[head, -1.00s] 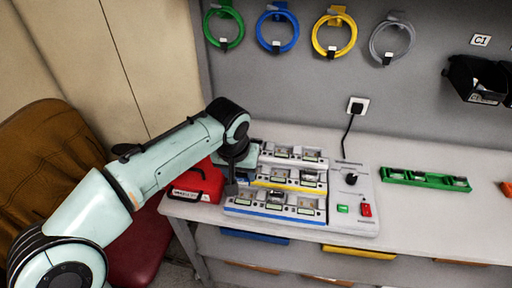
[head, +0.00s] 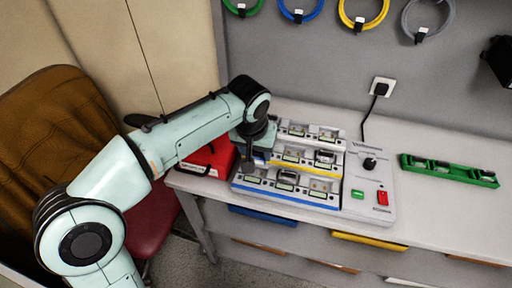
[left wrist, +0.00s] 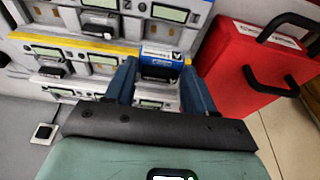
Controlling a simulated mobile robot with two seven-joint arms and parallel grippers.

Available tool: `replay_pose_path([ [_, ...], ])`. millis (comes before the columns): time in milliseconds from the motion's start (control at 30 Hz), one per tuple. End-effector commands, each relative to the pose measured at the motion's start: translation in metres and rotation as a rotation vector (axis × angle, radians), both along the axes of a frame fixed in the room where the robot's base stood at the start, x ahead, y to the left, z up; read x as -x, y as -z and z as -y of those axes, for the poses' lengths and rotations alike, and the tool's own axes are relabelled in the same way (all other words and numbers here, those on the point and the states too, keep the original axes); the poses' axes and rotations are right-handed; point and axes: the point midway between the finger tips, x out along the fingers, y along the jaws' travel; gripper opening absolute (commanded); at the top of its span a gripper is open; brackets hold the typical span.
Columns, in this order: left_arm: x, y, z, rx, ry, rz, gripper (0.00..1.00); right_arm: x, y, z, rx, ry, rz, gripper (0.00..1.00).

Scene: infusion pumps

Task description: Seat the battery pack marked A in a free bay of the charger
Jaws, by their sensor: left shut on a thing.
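The charger (head: 355,205) lies on the bench with stepped rows of bays edged in blue, yellow and white. Dark packs sit in some bays, one in the blue-edged row (head: 287,177) and one in the yellow-edged row (head: 325,156). My left gripper (head: 260,158) is over the charger's left end. In the left wrist view its fingers (left wrist: 160,85) are shut on a battery pack (left wrist: 160,62) with a blue and white label. The mark on the label is too small to read. Whether the pack touches a bay I cannot tell. My right gripper is not in view.
A red case (head: 208,162) with a dark handle stands close to the left of the charger. A green tray (head: 450,170) with several items lies at the right. The bench between it and the charger is clear. A power cable runs to the wall socket (head: 381,87).

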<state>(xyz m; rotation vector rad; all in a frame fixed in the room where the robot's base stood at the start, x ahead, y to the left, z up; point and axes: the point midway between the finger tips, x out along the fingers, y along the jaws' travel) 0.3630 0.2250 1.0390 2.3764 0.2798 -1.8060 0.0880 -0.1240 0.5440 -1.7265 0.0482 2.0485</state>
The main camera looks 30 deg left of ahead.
Motion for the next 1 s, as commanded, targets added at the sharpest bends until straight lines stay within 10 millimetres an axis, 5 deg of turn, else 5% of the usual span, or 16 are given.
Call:
replay_pose_path([
  [600,0.000,0.045,0.000,-0.001,0.000,0.000,0.21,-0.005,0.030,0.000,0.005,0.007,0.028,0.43],
  [1000,0.000,0.054,0.000,0.000,0.000,0.001,0.21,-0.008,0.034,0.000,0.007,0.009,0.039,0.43],
])
